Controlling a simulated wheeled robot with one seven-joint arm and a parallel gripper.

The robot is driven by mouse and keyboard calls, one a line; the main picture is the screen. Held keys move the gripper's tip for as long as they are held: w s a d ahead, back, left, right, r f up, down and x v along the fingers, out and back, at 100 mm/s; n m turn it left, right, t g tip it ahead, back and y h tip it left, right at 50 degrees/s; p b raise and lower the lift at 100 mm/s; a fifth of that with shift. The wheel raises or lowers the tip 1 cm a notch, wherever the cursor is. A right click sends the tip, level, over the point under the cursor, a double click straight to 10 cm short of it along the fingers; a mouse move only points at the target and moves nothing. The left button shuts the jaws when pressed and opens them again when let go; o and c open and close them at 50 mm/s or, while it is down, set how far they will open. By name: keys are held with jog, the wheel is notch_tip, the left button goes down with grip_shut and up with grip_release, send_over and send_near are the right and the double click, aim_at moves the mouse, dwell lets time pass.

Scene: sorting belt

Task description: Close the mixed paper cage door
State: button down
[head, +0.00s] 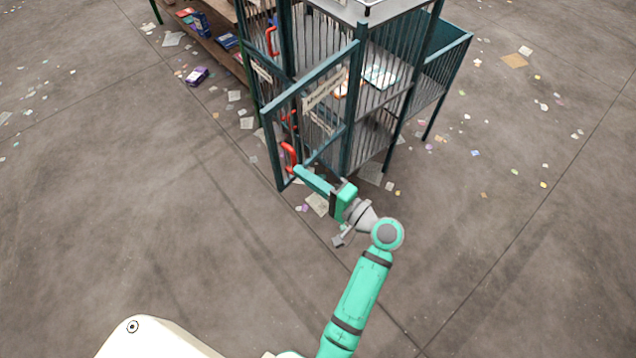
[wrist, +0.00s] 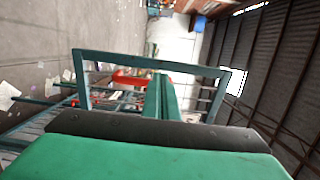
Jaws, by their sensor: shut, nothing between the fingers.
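The cage door (head: 310,78) is a dark teal barred frame with a pale sign, standing open and swung out from the cage (head: 395,85). A red handle (head: 289,157) sits low near its left upright. My gripper (head: 299,171) is shut and empty, its green fingers at the door's lower left, close to that handle. I cannot tell whether they touch the door. In the wrist view, the closed fingers (wrist: 160,95) point at the door frame (wrist: 150,60), with a red handle (wrist: 132,79) just left of them. The sign's wording is too small to read surely.
A wooden shelf or belt structure (head: 215,50) with boxes stands behind the cage at the upper left. Further red handles show on the cage behind the door. Paper scraps litter the floor. The floor left and right of my arm is mostly clear.

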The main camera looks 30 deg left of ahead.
aim_at(277, 155)
jog(key=x, duration=0.5)
jog(key=shift+w+a, duration=0.15)
jog(key=shift+a, duration=0.6)
jog(key=shift+w, duration=0.1)
jog(key=shift+d, duration=0.1)
